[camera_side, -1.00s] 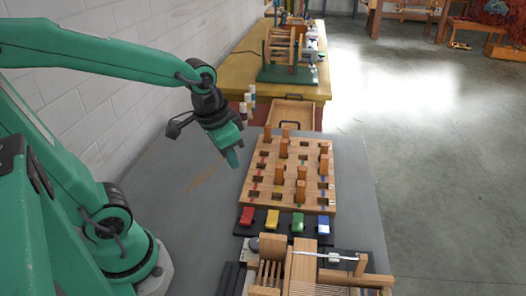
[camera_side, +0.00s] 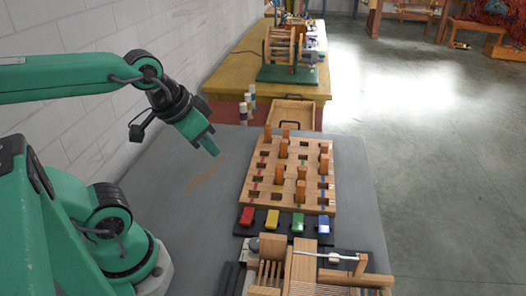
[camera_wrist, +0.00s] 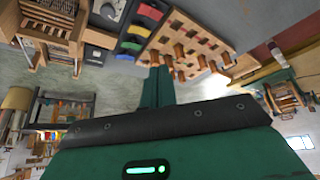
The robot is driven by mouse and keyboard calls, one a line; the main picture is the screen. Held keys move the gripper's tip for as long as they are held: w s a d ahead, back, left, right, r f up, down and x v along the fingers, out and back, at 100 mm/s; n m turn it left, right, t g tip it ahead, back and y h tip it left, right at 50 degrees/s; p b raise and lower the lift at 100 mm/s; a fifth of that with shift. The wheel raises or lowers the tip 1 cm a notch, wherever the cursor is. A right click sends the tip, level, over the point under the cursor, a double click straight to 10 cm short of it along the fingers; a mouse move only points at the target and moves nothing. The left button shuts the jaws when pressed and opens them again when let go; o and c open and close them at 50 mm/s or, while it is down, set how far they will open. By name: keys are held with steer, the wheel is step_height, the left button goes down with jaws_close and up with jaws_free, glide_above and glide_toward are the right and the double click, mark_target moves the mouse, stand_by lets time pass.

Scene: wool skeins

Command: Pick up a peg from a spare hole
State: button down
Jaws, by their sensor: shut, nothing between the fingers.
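My gripper (camera_side: 211,146) is shut and empty in the side view. It hangs in the air to the left of the wooden peg board (camera_side: 247,208), above the grey table. The board holds several upright wooden pegs, among them one peg (camera_side: 267,134) at the far left corner and one peg (camera_side: 300,191) near the front. Several holes in the board are empty and dark. In the wrist view my gripper (camera_wrist: 157,72) shows as green fingers pressed together, and the peg board (camera_wrist: 222,45) lies beyond them to the upper right, apart from the fingers.
Red, yellow, green and blue blocks (camera_side: 272,219) sit on a dark strip in front of the board. A wooden loom-like frame (camera_side: 302,268) stands at the near edge. An open wooden tray (camera_side: 291,113) is behind the board. The grey table (camera_side: 190,200) is clear left of the board.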

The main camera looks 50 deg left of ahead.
steer(key=c, duration=1.2)
jaws_free()
steer(key=shift+o, duration=0.2)
